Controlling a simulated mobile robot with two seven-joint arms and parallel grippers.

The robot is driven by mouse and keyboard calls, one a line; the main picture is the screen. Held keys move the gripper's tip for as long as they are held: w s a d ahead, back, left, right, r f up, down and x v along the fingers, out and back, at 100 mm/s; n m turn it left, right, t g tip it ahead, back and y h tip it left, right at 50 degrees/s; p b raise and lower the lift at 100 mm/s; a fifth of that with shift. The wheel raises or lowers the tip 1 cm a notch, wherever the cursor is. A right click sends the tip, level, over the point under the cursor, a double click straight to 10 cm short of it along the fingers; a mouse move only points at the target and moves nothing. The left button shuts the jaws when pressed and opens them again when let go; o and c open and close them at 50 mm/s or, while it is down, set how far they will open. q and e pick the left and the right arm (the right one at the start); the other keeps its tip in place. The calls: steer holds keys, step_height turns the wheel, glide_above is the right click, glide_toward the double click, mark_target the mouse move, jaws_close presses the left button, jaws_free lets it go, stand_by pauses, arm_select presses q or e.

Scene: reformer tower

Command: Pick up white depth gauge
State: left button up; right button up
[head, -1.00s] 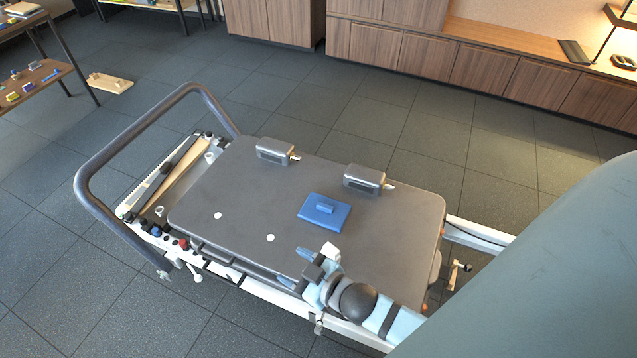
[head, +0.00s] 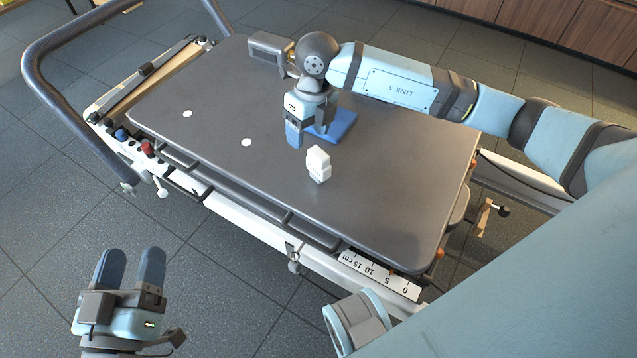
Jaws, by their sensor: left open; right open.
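A small white stepped block (head: 318,163), which looks to be the white depth gauge, stands on the grey padded top (head: 215,150) of the reformer, right of its middle. My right gripper (head: 307,133) is open, fingers down, above the padded top just behind and left of the white block, apart from it. My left gripper (head: 131,268) is open and empty, fingers up, over the floor in front of the reformer at the lower left.
A grey metal box (head: 268,47) sits at the padded top's back edge, partly behind my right arm. Two white discs (head: 246,142) (head: 187,114) lie on the left half. A white ruler strip (head: 380,273) runs along the front rail. A curved grey handle bar (head: 60,104) rises at the left.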

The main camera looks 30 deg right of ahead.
mark_target(319, 153)
steer(key=d+f+b, duration=0.1)
steer(key=f, duration=0.1)
steer(key=w+d+f+h+b, duration=0.1)
steer(key=f, duration=0.2)
steer(key=d+f+h+b, duration=0.1)
steer(key=f, duration=0.1)
steer(key=shift+w+d+f+t, duration=0.2)
steer(key=shift+w+f+t, duration=0.05)
steer(key=shift+f+t, duration=0.1)
steer(key=shift+f+b, duration=0.35)
steer(key=shift+f, duration=0.35)
step_height(319, 153, down, 5)
steer(key=shift+w+r+b, duration=0.1)
steer(key=shift+r+b, duration=0.1)
steer(key=shift+b, duration=1.05)
arm_select(q)
step_height(319, 153, down, 7)
steer(key=m+g, duration=0.1)
steer(key=g, duration=0.1)
steer(key=shift+w+d, duration=0.15)
steer(key=shift+d, duration=0.1)
arm_select(e)
steer(key=c, duration=1.1)
arm_select(q)
steer(key=shift+r, duration=0.1)
arm_select(e)
steer(key=shift+c, duration=0.2)
